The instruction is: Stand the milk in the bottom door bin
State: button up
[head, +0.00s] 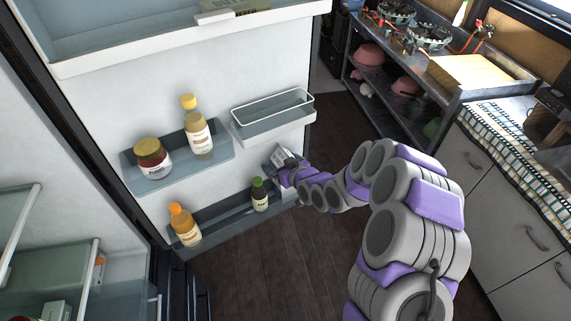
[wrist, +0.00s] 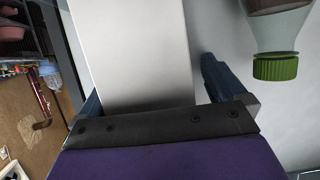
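The milk (head: 283,157) is a pale carton, small and partly hidden by my gripper in the head view. It is at the right end of the bottom door bin (head: 225,213); I cannot tell whether its base rests in the bin. In the wrist view the carton (wrist: 140,50) stands between the fingers of my gripper (wrist: 155,85). A narrow gap shows between it and the right finger, while the left finger is against or behind its edge. My gripper in the head view (head: 287,176) is beside the bin.
A bin above (head: 178,172) holds a jar (head: 152,158) and a yellow-capped bottle (head: 197,135). An empty bin (head: 272,118) hangs above the milk.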

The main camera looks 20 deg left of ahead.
jog(key=shift+o, duration=0.2)
jog(key=shift+f, duration=0.15)
jog(key=d, duration=0.1)
jog(key=d+r, duration=0.1)
jog(key=d, duration=0.1)
jog(key=shift+s+d+r, duration=0.2)
jog(key=shift+r, duration=0.1)
jog(key=s+d+r+m+g+h+p, duration=0.1)
jog(key=s+d+r+h, duration=0.3)
jog(key=d, duration=0.5)
jog(key=s+d+r+m+g+h, duration=0.1)
jog(key=s+d+r+m+h, duration=0.15)
jog(key=s+d, duration=0.55)
jog(key=s+d+r+m+g+h+p, duration=0.15)
jog(key=s+d+r, duration=0.25)
jog(key=d, duration=0.7)
jog(key=s+d+r+m+g, duration=0.1)
jog(key=s+d+r+g, duration=0.1)
jog(key=s, duration=0.6)
jog(key=s+d+r+m+g+h, duration=0.1)
jog(key=s+d+r+m+g, duration=0.1)
jog(key=s, duration=0.7)
jog(key=s+d+r+m+g+h, duration=0.1)
jog(key=s+r, duration=0.3)
jog(key=s, duration=0.5)
jog(key=shift+d+r+m+g+b, duration=0.2)
jog(key=shift+d+m+g+b, duration=0.1)
jog(key=shift+d+m+g, duration=0.4)
